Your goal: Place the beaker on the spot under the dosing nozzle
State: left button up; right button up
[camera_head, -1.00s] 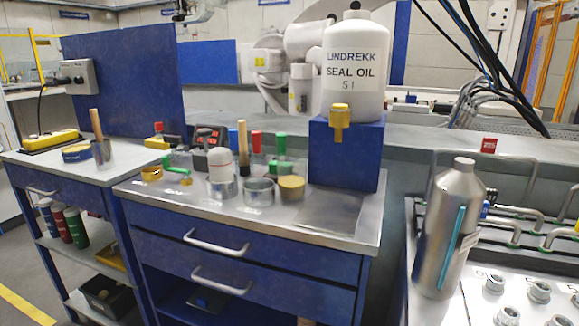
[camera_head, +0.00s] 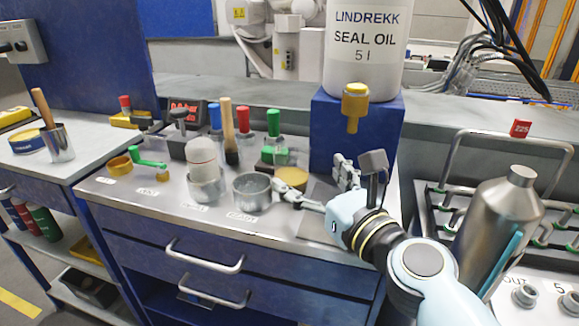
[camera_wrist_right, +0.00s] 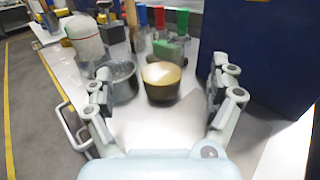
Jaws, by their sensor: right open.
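The dosing nozzle (camera_head: 355,105) is yellow and sticks out from the blue block below the white oil bottle. A dark grey plate (camera_head: 321,191) lies under it, largely hidden by my right gripper (camera_head: 310,178). A short vessel with a tan top (camera_head: 291,178) looks like the beaker. An empty grey metal cup (camera_head: 252,192) stands left of it. In the right wrist view the tan-topped vessel (camera_wrist_right: 162,84) is upright between the spread fingers of my right gripper (camera_wrist_right: 161,78), with gaps on both sides. The right gripper is open. My left gripper is not in view.
A white-topped bottle (camera_head: 203,160) stands in a grey cup left of the metal cup. Brushes and colored-handled tools stand behind. The blue block (camera_head: 330,135) rises close behind the right gripper. A steel bottle (camera_head: 500,215) stands at right. The front bench strip is clear.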

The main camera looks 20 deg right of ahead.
aim_at(284, 152)
jog(key=shift+w+a, duration=0.2)
jog(key=shift+w, duration=0.8)
jog(key=w, duration=0.3)
jog(key=w+a, duration=0.1)
jog(key=w, duration=0.1)
jog(key=shift+w+f, duration=0.1)
jog(key=shift+d, duration=0.1)
jog(key=shift+c, duration=0.3)
jog(key=c, duration=1.4)
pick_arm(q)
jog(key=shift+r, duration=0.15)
pick_arm(e)
jog(key=shift+c, duration=0.2)
pick_arm(q)
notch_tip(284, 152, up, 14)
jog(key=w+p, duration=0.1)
jog(key=p, duration=1.3)
pick_arm(e)
notch_tip(284, 152, up, 18)
